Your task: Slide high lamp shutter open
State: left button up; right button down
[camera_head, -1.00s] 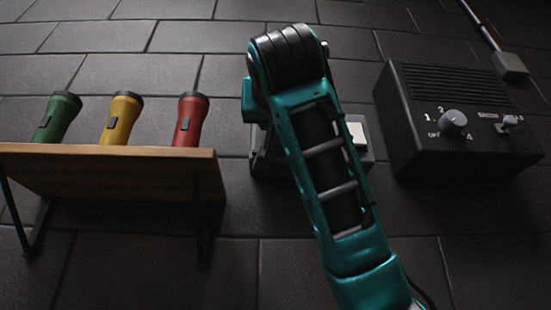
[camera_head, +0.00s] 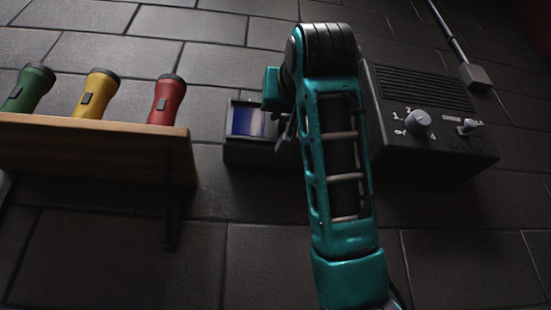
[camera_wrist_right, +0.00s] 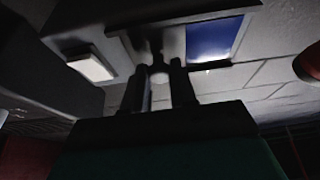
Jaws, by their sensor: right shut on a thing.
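The lamp housing (camera_head: 250,156) is a dark box on the tiled wall, partly hidden behind my right arm. A blue panel (camera_head: 246,121) shows in its opening; it also shows in the right wrist view (camera_wrist_right: 214,39). The grey sliding shutter (camera_wrist_right: 150,42) stands beside the blue panel in the right wrist view, off to one side of it. My right gripper (camera_wrist_right: 158,72) is shut on the shutter's small knob. In the head view my right gripper (camera_head: 284,135) is small and dark at the housing, partly hidden by the wrist. My left gripper is not in view.
A white button (camera_wrist_right: 91,66) sits beside the shutter. A black box (camera_head: 430,120) with a dial and a switch is close right of my arm. A wooden shelf (camera_head: 90,145) with green, yellow and red flashlights is at left.

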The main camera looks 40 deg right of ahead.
jog(key=shift+s+d, duration=0.1)
jog(key=c, duration=0.9)
grip_release()
jog(key=shift+s+d, duration=0.1)
jog(key=b+v, duration=0.3)
jog(key=v, duration=1)
jog(key=shift+b, duration=0.35)
